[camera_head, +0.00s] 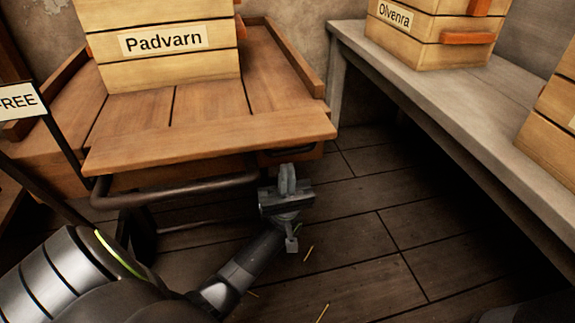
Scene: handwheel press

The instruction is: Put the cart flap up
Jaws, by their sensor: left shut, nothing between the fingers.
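The wooden cart (255,60) stands at the left, with a plank bed and raised side rims. Its flap (210,143) is a lighter plank along the near edge, sticking out toward me roughly level with the bed. My left gripper (287,180) is shut and empty, fingertips upward, just below the flap's right end. I cannot tell whether the fingertips touch the flap's underside. My right gripper is out of view.
A crate labelled Padvarn (165,65) stands on the cart bed. A dark metal handle bar (180,188) runs below the flap. A sign reading FREE (20,100) is at left. A grey bench (440,105) on the right holds a crate labelled Olvenra (425,40). The floor (370,230) between is clear except for straw bits.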

